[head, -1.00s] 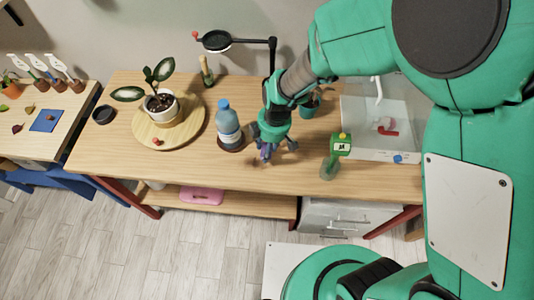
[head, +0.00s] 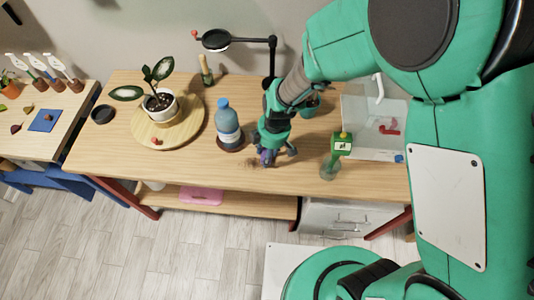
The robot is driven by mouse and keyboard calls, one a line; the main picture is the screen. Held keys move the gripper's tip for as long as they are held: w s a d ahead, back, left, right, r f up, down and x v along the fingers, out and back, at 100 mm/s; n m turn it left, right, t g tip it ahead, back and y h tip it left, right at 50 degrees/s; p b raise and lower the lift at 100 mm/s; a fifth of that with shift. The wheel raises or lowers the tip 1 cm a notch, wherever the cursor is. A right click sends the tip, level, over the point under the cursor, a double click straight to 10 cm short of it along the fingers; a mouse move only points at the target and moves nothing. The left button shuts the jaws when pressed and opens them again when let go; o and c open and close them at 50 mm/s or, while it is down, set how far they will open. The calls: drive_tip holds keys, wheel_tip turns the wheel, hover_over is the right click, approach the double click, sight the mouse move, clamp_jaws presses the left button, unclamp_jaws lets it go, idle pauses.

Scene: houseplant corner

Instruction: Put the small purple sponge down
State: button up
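My gripper (head: 273,154) points down just above or at the front middle of the wooden table, right of the blue bottle. A small purple patch (head: 266,156), which looks like the small purple sponge, shows at its fingertips. The fingers hide most of it. At this size I cannot tell whether the fingers are closed on it or whether it touches the tabletop.
Dark crumbs (head: 252,163) lie left of my gripper. The blue bottle (head: 228,124) stands close by. A green spray bottle (head: 334,158) stands to the right, and a potted plant (head: 160,104) on a round board (head: 190,128) to the left. The front table edge is near.

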drive_tip(key=shift+o, duration=1.3)
drive_tip(key=shift+r, duration=0.15)
wheel_tip(320, 180, up, 12)
drive_tip(key=d+p, duration=0.1)
drive_tip(key=p, duration=0.1)
drive_tip(key=shift+d, duration=0.25)
